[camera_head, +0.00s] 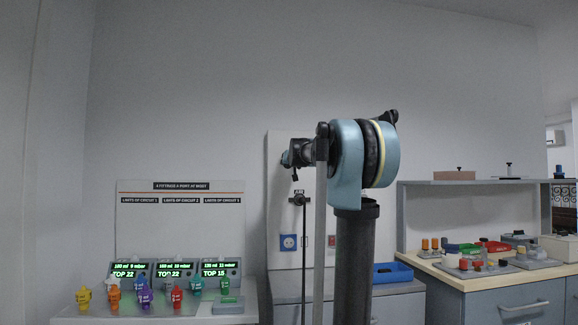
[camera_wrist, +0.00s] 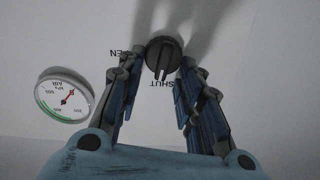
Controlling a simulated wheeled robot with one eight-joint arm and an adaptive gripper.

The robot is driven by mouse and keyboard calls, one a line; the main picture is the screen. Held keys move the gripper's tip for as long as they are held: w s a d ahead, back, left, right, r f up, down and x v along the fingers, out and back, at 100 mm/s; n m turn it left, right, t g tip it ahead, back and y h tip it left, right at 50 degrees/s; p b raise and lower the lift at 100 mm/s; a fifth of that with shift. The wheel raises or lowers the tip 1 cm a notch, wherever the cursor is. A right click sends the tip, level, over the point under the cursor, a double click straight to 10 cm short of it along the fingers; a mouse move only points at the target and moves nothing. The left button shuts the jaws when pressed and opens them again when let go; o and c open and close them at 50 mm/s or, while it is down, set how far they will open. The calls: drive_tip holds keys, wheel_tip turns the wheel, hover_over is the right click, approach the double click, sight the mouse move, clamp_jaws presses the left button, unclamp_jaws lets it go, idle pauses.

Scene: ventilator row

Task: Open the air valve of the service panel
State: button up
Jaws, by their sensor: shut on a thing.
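The service panel (camera_head: 275,220) is a pale upright board behind my arm in the head view. In the wrist view its air valve shows as a round dark knob (camera_wrist: 164,54) with a raised ridge. The ridge runs nearly vertical in the picture, its lower end toward the word SHUT. A partly covered OPEN label lies to the knob's left. My gripper (camera_wrist: 162,68) has its two fingers on either side of the knob and is shut on it. In the head view my gripper (camera_head: 288,158) is at the panel's upper part and hides the knob.
A round gauge (camera_wrist: 64,98) with a red needle sits left of the knob. Colored fittings (camera_head: 138,292) stand at left; a cluttered workbench (camera_head: 500,275) is at right.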

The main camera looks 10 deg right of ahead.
drive_tip(key=shift+s+d+f+m, duration=0.1)
drive_tip(key=shift+d+f+m, duration=0.2)
drive_tip(key=shift+m, duration=2.3)
drive_tip(key=shift+w+d+f+m, duration=0.1)
drive_tip(key=shift+d+f+m, duration=0.2)
drive_tip(key=shift+m, duration=2.3)
drive_tip(key=shift+s+d+f+m, duration=0.1)
drive_tip(key=shift+d+f+m, duration=0.15)
drive_tip(key=shift+m, duration=2.35)
drive_tip(key=shift+f, duration=0.1)
drive_tip(key=o, duration=1)
drive_tip(key=shift+f, duration=0.1)
drive_tip(key=shift+o, duration=0.3)
drive_tip(key=shift+a, duration=0.1)
